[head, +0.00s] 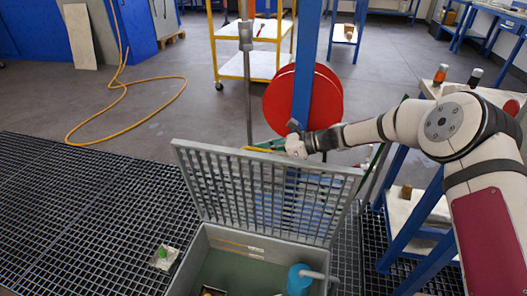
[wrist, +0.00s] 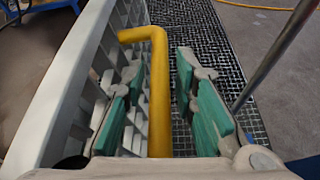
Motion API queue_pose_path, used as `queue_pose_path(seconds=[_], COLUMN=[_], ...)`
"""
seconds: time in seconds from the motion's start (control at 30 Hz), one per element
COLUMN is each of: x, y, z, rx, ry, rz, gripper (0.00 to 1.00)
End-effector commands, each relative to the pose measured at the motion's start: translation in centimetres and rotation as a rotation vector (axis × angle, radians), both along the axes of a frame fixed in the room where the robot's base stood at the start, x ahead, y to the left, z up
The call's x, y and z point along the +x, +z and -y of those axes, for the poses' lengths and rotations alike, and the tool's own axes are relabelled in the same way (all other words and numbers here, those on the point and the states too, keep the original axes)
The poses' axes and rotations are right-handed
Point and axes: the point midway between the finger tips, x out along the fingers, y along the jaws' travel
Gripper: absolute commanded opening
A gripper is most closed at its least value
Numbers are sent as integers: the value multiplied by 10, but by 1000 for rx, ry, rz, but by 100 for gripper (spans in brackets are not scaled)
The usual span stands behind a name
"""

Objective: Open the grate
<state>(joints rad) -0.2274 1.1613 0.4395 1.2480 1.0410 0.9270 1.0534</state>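The grey grate (head: 262,192) stands raised at a steep tilt along the far rim of a grey box (head: 200,245), leaving the box interior uncovered. A yellow bent handle (head: 258,150) is at the grate's upper edge. It also shows in the wrist view (wrist: 159,90), beside the pale slatted grate (wrist: 68,85). My gripper (head: 268,146) is at the grate's upper edge. In the wrist view, my gripper's green-padded fingers (wrist: 163,105) are apart, one on each side of the handle, with a visible gap on the right. Contact on the left is unclear.
Inside the box are a blue cylinder with a grey pipe (head: 299,278) and a partly seen small item. A red disc (head: 325,100) on a blue post and a thin metal pole (head: 247,95) stand behind the grate.

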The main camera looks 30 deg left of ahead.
Motion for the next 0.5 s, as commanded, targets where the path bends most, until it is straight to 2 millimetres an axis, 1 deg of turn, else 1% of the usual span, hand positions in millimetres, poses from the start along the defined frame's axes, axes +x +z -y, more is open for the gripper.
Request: queue_pose_path(seconds=[0.33, 0.43, 0.5], x=[1, 4, 6], y=[4, 8, 12], z=[1, 9, 18], rx=[4, 4, 6], ry=[0, -1, -1], rz=[1, 2, 2], gripper=[33, 33, 33])
